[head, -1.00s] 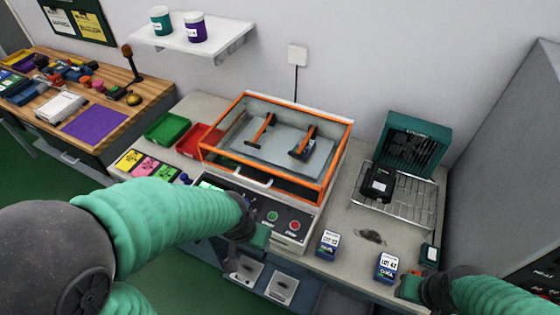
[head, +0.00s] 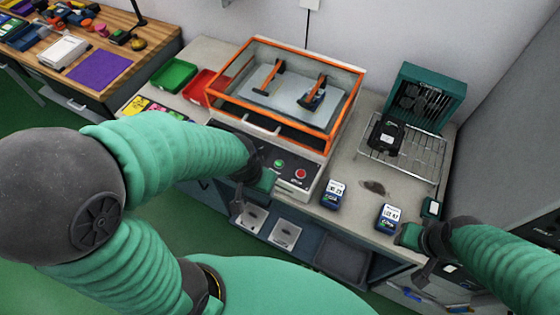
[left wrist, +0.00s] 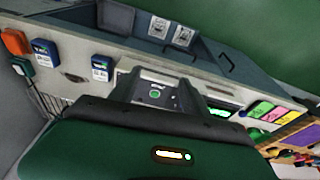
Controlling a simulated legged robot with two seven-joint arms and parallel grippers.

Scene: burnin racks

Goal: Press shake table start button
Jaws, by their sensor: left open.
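The shake table (head: 335,142) has an orange-framed clear enclosure over a grey plate with two orange-and-black clamps. Its front panel carries a green button (head: 278,164) and, to its right, a red button (head: 300,174). My left gripper (head: 254,194) is open and empty, just left of and in front of the green button. In the left wrist view the green button (left wrist: 154,94) shows between the two open fingers (left wrist: 158,90), apart from them. My right gripper (head: 418,254) is at the bench's front right edge, its fingers apart and nothing seen between them.
Blue-and-white boxes (head: 333,194) stand on the bench right of the panel. A wire rack (head: 410,160) holds a black device before a teal fan unit (head: 428,98). Green (head: 172,75) and red bins (head: 203,88) sit left of the enclosure.

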